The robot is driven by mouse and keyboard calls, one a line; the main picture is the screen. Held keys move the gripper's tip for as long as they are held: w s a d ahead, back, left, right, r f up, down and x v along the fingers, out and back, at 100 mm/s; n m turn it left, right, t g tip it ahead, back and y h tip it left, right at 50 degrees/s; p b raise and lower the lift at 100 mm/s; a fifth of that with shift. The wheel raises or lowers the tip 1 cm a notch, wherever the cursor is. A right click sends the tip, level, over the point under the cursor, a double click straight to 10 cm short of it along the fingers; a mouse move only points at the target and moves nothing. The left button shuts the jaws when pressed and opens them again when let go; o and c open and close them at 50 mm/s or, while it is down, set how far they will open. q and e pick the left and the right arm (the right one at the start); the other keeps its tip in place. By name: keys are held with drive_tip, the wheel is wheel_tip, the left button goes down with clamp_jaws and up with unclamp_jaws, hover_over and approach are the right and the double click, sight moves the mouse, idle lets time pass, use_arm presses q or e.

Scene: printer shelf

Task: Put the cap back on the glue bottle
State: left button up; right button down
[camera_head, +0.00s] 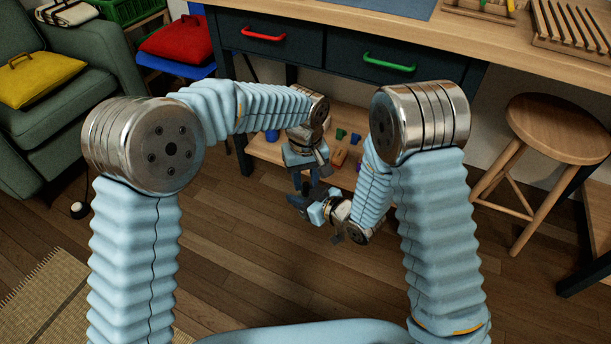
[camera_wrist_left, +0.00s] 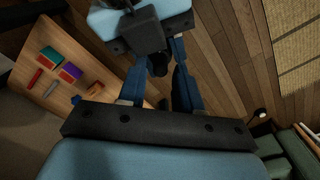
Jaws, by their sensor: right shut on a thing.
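My left gripper (camera_head: 305,188) points down in the middle of the head view, under the desk's front edge. Its two fingers stand apart, and they show from behind in the left wrist view (camera_wrist_left: 160,80). My right gripper (camera_head: 298,203) reaches in from the right, close to the left fingertips. It is shut on a small dark thing (camera_wrist_left: 157,62), seen between the fingers in the left wrist view. I cannot tell whether this is the cap or part of the glue bottle. The grippers and shadow hide the rest, and I cannot make out a whole bottle.
A low wooden shelf (camera_head: 265,150) under the desk (camera_head: 470,25) holds several coloured items, including a blue one (camera_head: 271,135) and a green one (camera_head: 340,133). A round stool (camera_head: 560,125) stands at right and a green armchair (camera_head: 60,120) at left. Open floor lies in front.

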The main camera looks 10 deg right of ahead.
use_arm(q)
drive_tip(key=shift+o, duration=0.9)
wheel_tip(320, 180, up, 12)
